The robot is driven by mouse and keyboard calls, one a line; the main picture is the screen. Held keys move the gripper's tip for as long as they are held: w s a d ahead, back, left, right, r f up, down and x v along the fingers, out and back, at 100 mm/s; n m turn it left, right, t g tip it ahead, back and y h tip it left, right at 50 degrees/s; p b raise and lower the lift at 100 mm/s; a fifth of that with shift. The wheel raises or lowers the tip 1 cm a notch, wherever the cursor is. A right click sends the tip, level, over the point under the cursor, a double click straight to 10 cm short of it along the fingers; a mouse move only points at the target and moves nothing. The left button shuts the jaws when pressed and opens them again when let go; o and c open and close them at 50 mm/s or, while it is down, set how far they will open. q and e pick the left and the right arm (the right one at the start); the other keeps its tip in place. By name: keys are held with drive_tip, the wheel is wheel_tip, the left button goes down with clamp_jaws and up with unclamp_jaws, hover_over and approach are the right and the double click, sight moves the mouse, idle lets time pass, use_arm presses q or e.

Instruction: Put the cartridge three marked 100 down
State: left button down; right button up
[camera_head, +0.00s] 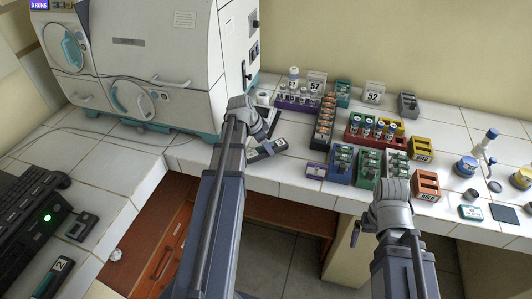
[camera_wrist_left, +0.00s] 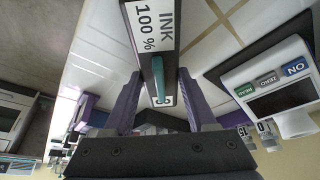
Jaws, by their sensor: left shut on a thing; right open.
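The cartridge (camera_head: 268,149) is dark with a pale label and a teal part, near the front edge of the white tiled counter. In the left wrist view the cartridge (camera_wrist_left: 153,28) shows a label reading "INK 100 %". My left gripper (camera_wrist_left: 158,100) is shut on its near end; the head view shows the gripper (camera_head: 254,137) at the counter. Whether the cartridge touches the counter is hard to tell. My right gripper (camera_head: 375,222) is open, below the racks in the picture; its fingers are mostly hidden by its wrist.
A white device with ON, ZERO and READ buttons (camera_wrist_left: 268,82) stands beside the cartridge. Racks of vials and coloured blocks (camera_head: 340,165) crowd the right. The incubator (camera_head: 150,60) stands at the back left. A cartridge marked 2 (camera_head: 52,276) lies at lower left. Bare tiles lie left of the cartridge.

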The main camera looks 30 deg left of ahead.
use_arm(q)
drive_tip(key=shift+f, duration=0.75)
use_arm(e)
drive_tip(key=shift+f, duration=0.75)
use_arm(q)
drive_tip(key=shift+b, duration=0.3)
drive_tip(key=shift+f, duration=0.2)
drive_tip(key=shift+c, duration=1)
unclamp_jaws()
use_arm(e)
drive_tip(key=shift+f, duration=0.15)
use_arm(q)
drive_tip(key=shift+r, duration=0.2)
drive_tip(key=shift+s+a+r+p, duration=0.1)
drive_tip(key=shift+s+r+p, duration=0.1)
drive_tip(key=shift+r+p, duration=0.45)
drive_tip(key=p+v, duration=0.9)
drive_tip(key=v, duration=0.1)
drive_tip(key=shift+o, duration=0.2)
drive_tip(key=shift+s+a+r+p, duration=0.1)
drive_tip(key=shift+s+r+p, duration=0.1)
drive_tip(key=shift+r+p, duration=0.2)
use_arm(e)
wheel_tip(320, 180, up, 11)
drive_tip(key=shift+r, duration=0.2)
